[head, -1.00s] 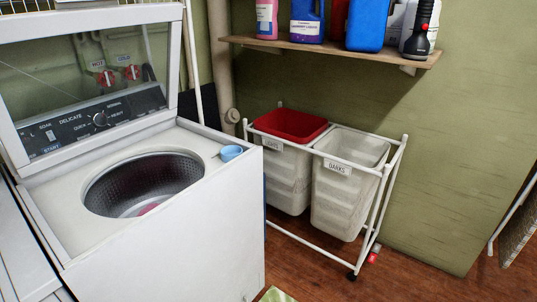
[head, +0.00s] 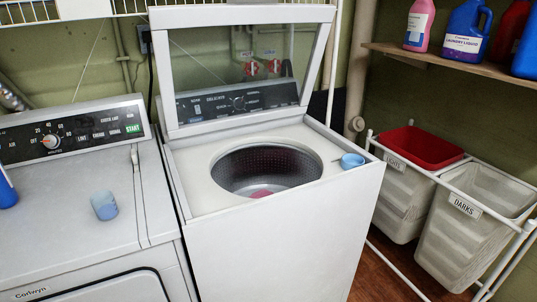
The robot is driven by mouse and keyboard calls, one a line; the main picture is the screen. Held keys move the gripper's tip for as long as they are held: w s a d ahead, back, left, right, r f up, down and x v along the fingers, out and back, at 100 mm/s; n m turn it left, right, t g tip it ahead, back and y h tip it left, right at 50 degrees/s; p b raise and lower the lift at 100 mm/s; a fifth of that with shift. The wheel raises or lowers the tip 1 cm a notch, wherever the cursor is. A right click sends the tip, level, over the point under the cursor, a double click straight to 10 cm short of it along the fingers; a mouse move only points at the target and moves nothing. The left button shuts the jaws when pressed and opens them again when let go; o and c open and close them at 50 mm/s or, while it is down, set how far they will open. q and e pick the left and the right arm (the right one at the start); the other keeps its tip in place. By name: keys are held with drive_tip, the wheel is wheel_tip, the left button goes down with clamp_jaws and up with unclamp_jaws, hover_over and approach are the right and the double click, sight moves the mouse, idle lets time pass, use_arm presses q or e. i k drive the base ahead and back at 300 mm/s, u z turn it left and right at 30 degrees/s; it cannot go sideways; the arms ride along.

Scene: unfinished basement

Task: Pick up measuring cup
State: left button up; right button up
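A small light-blue cup with a short dark handle (head: 352,161), which looks like a measuring cup, sits on the right top edge of the open washing machine (head: 280,250), right of the round drum opening. A second cup, pale blue and translucent (head: 103,206), stands on the dryer top (head: 60,235) at the left. I cannot tell for certain which of the two is the measuring cup. Neither of my grippers is in view.
The washer's raised glass lid (head: 240,60) stands behind the drum, which holds something pink (head: 262,193). A blue bottle (head: 5,190) is at the left edge. Laundry bins (head: 470,230) stand at the right below a shelf (head: 450,65) of detergents.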

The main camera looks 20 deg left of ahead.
sight(103, 203)
drive_tip(key=u, duration=1.7)
